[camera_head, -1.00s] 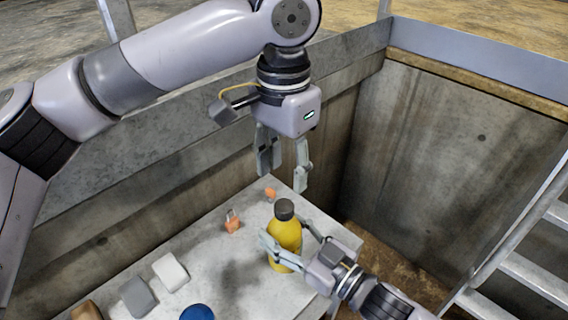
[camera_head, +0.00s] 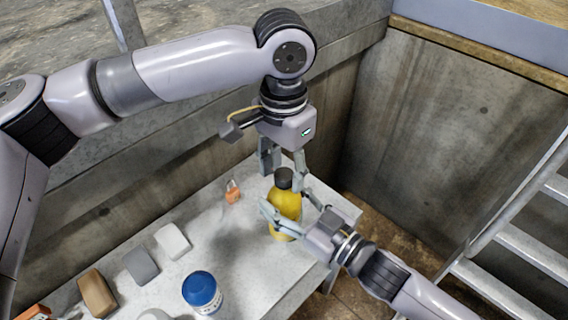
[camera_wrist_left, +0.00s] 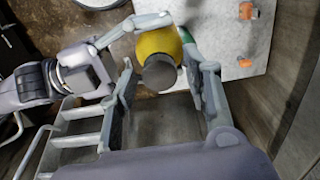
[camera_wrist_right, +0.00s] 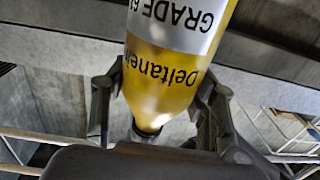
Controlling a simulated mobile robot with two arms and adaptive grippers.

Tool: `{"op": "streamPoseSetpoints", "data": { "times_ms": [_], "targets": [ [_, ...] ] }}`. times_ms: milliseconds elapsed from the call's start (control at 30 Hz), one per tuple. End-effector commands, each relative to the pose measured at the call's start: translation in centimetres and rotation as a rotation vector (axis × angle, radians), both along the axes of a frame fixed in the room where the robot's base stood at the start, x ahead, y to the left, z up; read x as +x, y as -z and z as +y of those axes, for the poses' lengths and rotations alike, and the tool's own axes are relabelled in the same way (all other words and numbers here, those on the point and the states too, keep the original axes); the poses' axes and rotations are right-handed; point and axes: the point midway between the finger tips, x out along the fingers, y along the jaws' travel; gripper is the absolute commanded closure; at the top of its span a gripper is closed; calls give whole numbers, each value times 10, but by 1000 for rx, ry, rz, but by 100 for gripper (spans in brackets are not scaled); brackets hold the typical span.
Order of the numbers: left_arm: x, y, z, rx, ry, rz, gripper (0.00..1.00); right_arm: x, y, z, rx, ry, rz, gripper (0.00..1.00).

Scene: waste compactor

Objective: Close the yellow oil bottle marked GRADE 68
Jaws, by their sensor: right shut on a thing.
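The yellow oil bottle (camera_head: 285,208) stands upright on the table with a dark cap (camera_head: 284,177) on its top. Its label (camera_wrist_right: 180,18) reads GRADE and part of a number in the right wrist view. My right gripper (camera_head: 285,200) is shut around the bottle's body, one finger on each side. My left gripper (camera_head: 284,163) points down over the cap and is open. In the left wrist view the cap (camera_wrist_left: 160,73) sits between its fingers, with a gap on each side. Whether the cap is tight cannot be told.
On the grey table (camera_head: 240,255) stand an orange padlock (camera_head: 233,191), a white block (camera_head: 172,241), a grey block (camera_head: 141,265), a brown block (camera_head: 97,293) and a blue-lidded jar (camera_head: 202,291). Concrete walls enclose the table's back. A metal ladder (camera_head: 520,265) is at right.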

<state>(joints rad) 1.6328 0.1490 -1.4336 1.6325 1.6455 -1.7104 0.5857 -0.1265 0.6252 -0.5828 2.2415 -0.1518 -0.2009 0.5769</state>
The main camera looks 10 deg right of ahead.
Motion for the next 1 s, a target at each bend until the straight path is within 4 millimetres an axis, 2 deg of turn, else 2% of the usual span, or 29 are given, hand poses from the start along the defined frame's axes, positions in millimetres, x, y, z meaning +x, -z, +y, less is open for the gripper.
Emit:
{"op": "streamPoseSetpoints", "data": {
  "times_ms": [67, 667, 867, 1000],
  "targets": [
    [0, 0, 0, 0, 0, 0, 60, 0, -1, 0, 2, -1, -2, 100],
    [0, -1, 0, 1, -1, -1, 100, 0, -1, 0, 1, -1, -3, 100],
    [0, 0, 0, 1, 17, -1, 100, 0, -1, 0, 2, -1, -2, 100],
    [0, 0, 0, -1, 193, 1, 100, 0, -1, 0, 2, -1, -2, 100]
  ]
}}
